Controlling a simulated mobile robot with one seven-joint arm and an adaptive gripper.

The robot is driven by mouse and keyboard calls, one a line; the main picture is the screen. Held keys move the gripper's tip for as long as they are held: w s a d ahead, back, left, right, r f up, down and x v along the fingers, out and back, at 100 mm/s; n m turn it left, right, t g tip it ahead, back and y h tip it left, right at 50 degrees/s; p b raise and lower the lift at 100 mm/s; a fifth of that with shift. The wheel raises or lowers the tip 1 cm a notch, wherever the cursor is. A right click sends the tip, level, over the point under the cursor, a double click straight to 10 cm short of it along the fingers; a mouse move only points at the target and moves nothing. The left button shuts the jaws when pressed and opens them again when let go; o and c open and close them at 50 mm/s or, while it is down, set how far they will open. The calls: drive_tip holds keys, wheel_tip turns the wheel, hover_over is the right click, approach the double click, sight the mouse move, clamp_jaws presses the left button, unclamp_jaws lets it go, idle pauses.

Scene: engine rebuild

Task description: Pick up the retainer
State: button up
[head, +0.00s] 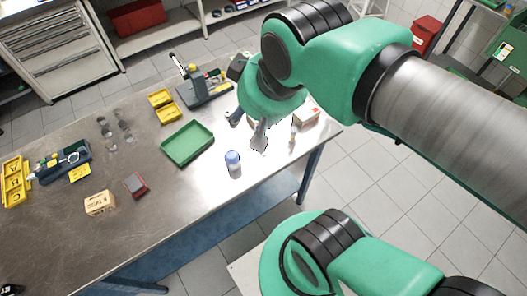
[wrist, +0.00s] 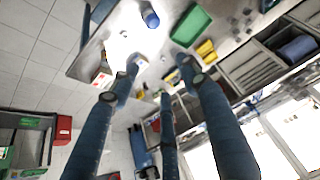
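I cannot pick out the retainer with certainty in either view. A small pale shape (wrist: 141,62) shows by the left fingertip in the wrist view, too small and blurred to name. My gripper (wrist: 160,76) has its blue fingers spread apart with nothing visibly held between them. In the head view my gripper (head: 248,134) points down over the right end of the metal workbench (head: 160,225). My arm hides part of the bench there.
A blue-topped container (head: 233,161) stands near the bench's front edge, left of my gripper. A green tray (head: 187,143) and yellow bins (head: 168,111) lie farther left. A small bottle (head: 293,135) and a red-and-white box (head: 308,115) are to the right. The bench's front middle is clear.

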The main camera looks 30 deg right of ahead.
drive_tip(key=w+d+f+m+g+p, duration=0.1)
drive_tip(key=w+d+f+m, duration=0.4)
drive_tip(key=f+m, duration=0.7)
drive_tip(key=w+d+f+m+g, duration=0.4)
drive_tip(key=f+m, duration=0.7)
drive_tip(key=m, duration=0.7)
drive_tip(key=w+d, duration=0.2)
drive_tip(key=shift+w+f+m+g+p, duration=0.3)
drive_tip(key=shift+w+f+m+p, duration=0.05)
drive_tip(key=shift+f+m+p, duration=0.05)
drive_tip(key=shift+f, duration=0.1)
drive_tip(key=shift+f+b, duration=0.75)
drive_tip(key=shift+f, duration=3.4)
drive_tip(key=shift+f, duration=0.15)
